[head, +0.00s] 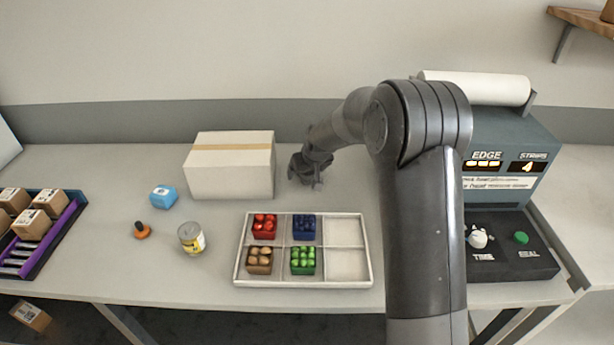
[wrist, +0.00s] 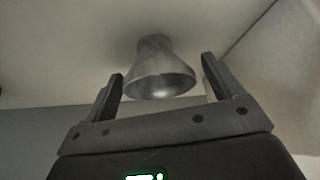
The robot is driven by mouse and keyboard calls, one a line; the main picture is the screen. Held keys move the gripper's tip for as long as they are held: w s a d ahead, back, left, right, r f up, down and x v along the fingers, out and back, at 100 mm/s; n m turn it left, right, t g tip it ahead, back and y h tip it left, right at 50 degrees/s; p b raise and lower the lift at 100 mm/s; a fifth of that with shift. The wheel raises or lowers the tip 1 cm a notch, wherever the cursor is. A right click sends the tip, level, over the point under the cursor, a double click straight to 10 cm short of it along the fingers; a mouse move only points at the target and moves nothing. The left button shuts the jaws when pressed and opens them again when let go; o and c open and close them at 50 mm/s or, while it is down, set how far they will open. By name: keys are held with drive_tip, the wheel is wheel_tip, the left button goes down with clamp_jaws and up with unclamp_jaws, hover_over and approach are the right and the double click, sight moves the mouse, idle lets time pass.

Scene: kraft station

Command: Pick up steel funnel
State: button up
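The steel funnel (wrist: 160,80) shows in the wrist view as a grey metal cone with a narrow neck and a wide mouth. It lies in line with the gap between the two fingers of my gripper (wrist: 163,67). In the head view my gripper (head: 305,178) is low over the table, just right of the cardboard box. I cannot make out the funnel there.
The cardboard box (head: 229,174) stands close left of my gripper. A white divided tray (head: 347,228) with small coloured bins lies in front. A dark sealing machine (head: 507,135) stands at right.

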drive_tip(key=c, duration=0.9)
drive_tip(key=shift+r, duration=0.15)
drive_tip(key=shift+c, duration=0.2)
